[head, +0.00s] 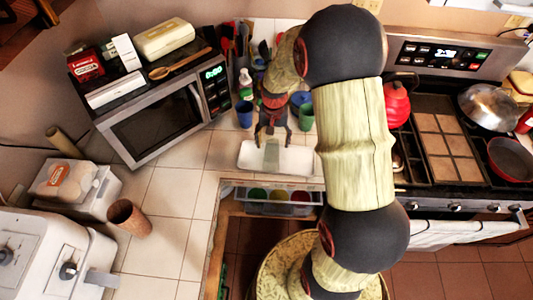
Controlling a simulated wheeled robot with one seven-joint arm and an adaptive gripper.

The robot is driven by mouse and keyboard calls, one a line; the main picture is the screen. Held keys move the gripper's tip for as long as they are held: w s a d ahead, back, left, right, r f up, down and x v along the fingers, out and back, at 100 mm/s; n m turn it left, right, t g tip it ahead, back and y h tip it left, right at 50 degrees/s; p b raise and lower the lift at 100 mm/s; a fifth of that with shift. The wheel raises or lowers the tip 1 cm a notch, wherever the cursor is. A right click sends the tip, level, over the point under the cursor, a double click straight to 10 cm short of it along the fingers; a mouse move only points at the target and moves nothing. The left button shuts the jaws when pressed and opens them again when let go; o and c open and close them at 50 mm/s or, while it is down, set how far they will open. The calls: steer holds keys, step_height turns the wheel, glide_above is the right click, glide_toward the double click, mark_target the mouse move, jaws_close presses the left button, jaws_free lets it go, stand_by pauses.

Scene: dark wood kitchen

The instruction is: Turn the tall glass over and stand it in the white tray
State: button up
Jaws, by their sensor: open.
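The white tray (300,158) lies on the tiled counter near its front edge, in the middle of the head view. A pale, greenish see-through tall glass (271,156) shows against the tray's middle and appears to stand in it. I cannot tell which end of the glass is up. My gripper (272,138) is over the back part of the tray, with its fingers spread and pointing down. The fingertips are close to the glass's upper end, one on each side, and do not appear to grip it. My arm covers the counter to the right of the tray.
A blue cup (244,114) and a green cup (305,117) stand behind the tray. The microwave (155,118) is at the left, the stove (440,150) at the right. A container with coloured compartments (245,207) sits below the counter edge. A brown cup (128,219) stands at left; tiles between are clear.

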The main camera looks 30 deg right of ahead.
mark_target(272, 147)
steer(key=shift+w+a+f, duration=0.1)
steer(key=shift+a+f, duration=0.1)
steer(key=shift+f, duration=0.8)
steer(key=f, duration=0.3)
steer(key=f+b, duration=0.1)
steer(key=f, duration=0.1)
steer(key=shift+w+d, duration=0.15)
steer(key=shift+d, duration=0.1)
steer(key=shift+c, duration=0.5)
steer(key=c, duration=1.5)
steer(key=shift+c, duration=0.3)
